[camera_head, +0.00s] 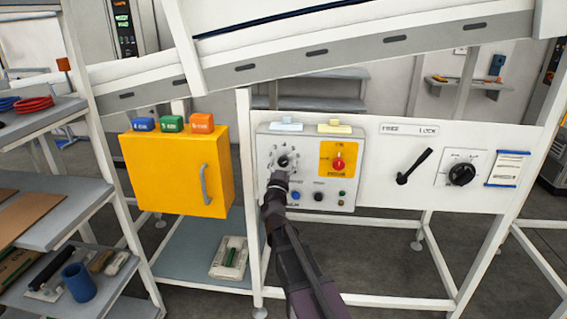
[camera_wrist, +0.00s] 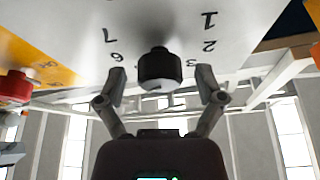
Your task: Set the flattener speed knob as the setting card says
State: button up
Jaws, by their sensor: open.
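A black dial knob (camera_head: 283,160) sits at the upper left of the grey control box, with numbers around it. In the wrist view the same knob (camera_wrist: 160,68) stands between the fingertips of my gripper (camera_wrist: 162,80). The fingers are open, one at each side, with gaps to the knob. Digits 1, 2, 6 and 7 show around it; its pointer setting is unclear. In the head view my gripper (camera_head: 276,180) is in front of the dial and partly hides it. A sheet with blue strips (camera_head: 507,168) hangs at the right; its text is unreadable.
A red knob on a yellow plate (camera_head: 338,162) is right of the dial, with small buttons below. Farther right are a black lever (camera_head: 413,167) and another black knob (camera_head: 461,174). A yellow cabinet (camera_head: 178,172) stands left. A sloped conveyor (camera_head: 320,57) runs above.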

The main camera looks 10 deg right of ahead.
jog(key=c, duration=1.1)
jog(key=shift+c, duration=0.2)
jog(key=shift+m, duration=0.4)
jog(key=m+g+h, duration=0.1)
jog(key=m+h, duration=0.1)
jog(key=m, duration=0.1)
jog(key=shift+r+m+p, duration=0.1)
jog(key=shift+m+p, duration=0.25)
jog(key=shift+m, duration=0.05)
jog(key=shift+m+g+h, duration=0.6)
jog(key=shift+m+g, duration=0.1)
jog(key=shift+m, duration=0.8)
jog(key=o, duration=1.1)
jog(key=shift+o, duration=0.2)
jog(key=shift+n+y, duration=0.3)
jog(key=shift+n, duration=0.2)
